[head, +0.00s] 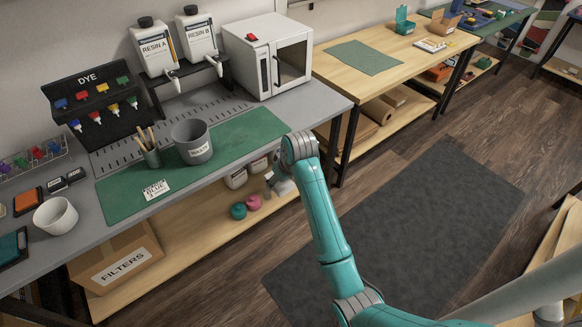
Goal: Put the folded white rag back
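I cannot make out a folded white rag anywhere in the head view. My gripper (270,189) is a small grey shape below my wrist, at the front edge of the grey bench (322,98), near the lower shelf. It is partly hidden by my wrist and too small to show whether its fingers are open or shut, or whether it holds anything. A white card with printed letters (156,190) lies on the green mat (122,197).
On the bench stand a grey labelled cup (192,141), a white cup (55,216), a stick holder (152,157), resin dispensers (156,45) and a white oven (250,60). A filters box (117,258) sits below. A wooden table (400,48) stands beyond. The dark floor mat (410,220) is clear.

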